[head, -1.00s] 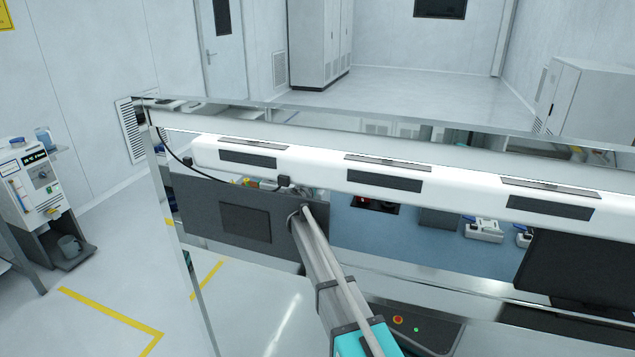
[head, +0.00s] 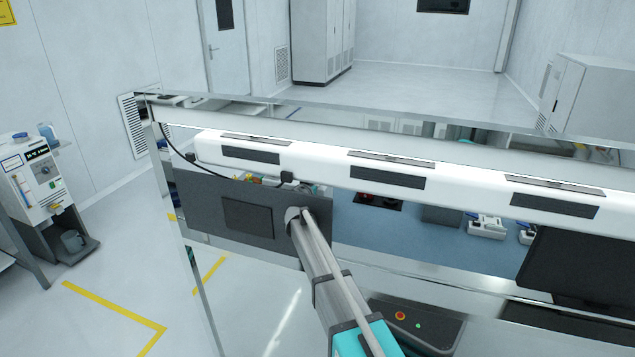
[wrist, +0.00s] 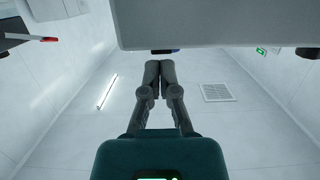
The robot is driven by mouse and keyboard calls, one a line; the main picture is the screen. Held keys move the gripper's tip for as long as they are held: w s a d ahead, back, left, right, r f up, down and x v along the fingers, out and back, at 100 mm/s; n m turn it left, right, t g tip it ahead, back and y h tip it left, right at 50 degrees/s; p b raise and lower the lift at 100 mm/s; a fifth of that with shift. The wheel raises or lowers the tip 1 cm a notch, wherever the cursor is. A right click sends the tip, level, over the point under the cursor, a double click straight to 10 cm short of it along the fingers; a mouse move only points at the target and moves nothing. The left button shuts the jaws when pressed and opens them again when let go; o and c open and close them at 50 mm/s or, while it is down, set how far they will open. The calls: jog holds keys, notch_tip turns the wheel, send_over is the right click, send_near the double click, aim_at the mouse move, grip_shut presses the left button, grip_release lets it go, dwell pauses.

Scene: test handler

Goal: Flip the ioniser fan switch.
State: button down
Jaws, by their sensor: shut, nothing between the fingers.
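The ioniser fan bar (head: 320,169) is a long white housing with dark vent panels, running across the bench in the head view. Its pale underside (wrist: 215,22) fills the upper part of the wrist view. A small dark part with a bluish tint (wrist: 165,51) shows at its edge; it may be the switch, but it is too small to tell its position. My gripper (wrist: 160,63) is shut and empty, with its tips just below that small part in the picture. I cannot tell whether they touch.
A black cable runs along the bar's left end to a black block (head: 287,177). A dark grey panel (head: 205,208) stands left of my arm. A monitor (head: 580,270) is at right, and several small devices rest on the blue bench top (head: 400,235).

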jog(key=f+v, duration=0.1)
jog(key=v, duration=0.8)
jog(key=shift+s+f, duration=0.2)
jog(key=shift+f, duration=0.25)
